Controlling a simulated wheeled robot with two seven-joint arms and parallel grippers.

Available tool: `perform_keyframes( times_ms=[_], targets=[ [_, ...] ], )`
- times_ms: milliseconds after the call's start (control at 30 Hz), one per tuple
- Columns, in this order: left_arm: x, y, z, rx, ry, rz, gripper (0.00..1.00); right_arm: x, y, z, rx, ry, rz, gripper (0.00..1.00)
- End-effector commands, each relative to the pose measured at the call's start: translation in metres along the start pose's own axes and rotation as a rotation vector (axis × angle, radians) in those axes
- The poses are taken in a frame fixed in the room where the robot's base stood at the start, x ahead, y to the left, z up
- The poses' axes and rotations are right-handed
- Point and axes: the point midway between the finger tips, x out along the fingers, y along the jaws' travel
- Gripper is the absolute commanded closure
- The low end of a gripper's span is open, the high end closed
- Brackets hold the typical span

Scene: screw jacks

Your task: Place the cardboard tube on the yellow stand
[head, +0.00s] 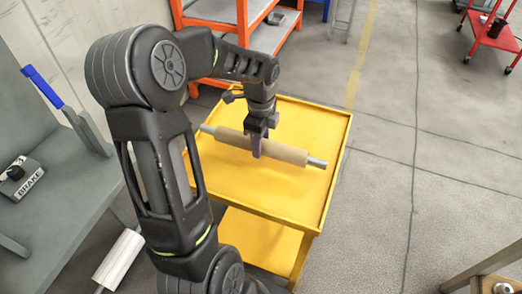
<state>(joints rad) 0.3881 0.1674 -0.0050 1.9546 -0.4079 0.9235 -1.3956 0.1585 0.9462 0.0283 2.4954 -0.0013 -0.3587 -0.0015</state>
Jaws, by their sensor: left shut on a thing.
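The cardboard tube (285,153) is a tan roll with a grey metal rod end showing at each side. It lies roughly level over the top of the yellow stand (320,195), which has a raised rim and a lower shelf. My left gripper (257,148) points down and is shut on the tube near its middle. I cannot tell whether the tube touches the stand's top or hangs just above it. My right gripper is not in view.
A grey machine with a blue-handled lever (43,87) and a box marked BRAKE (22,180) stands at the left. An orange shelf unit (240,40) is behind the stand. A red cart (492,38) stands far right. The floor right of the stand is clear.

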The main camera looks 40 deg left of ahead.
Motion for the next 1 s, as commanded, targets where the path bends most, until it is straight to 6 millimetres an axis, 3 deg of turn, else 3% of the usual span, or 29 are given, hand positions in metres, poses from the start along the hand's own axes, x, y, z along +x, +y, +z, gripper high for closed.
perform_keyframes(
  times_ms=[300,600,1000],
  targets=[
    [0.001,-0.001,0.0,0.0,0.0,-0.002,1.0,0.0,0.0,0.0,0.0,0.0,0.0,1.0],
    [0.036,0.0,0.0,-0.001,0.0,0.0,1.0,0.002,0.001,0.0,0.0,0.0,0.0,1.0],
    [0.04,-0.001,0.0,0.0,0.0,-0.003,1.0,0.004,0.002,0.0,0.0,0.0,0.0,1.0]
  ],
)
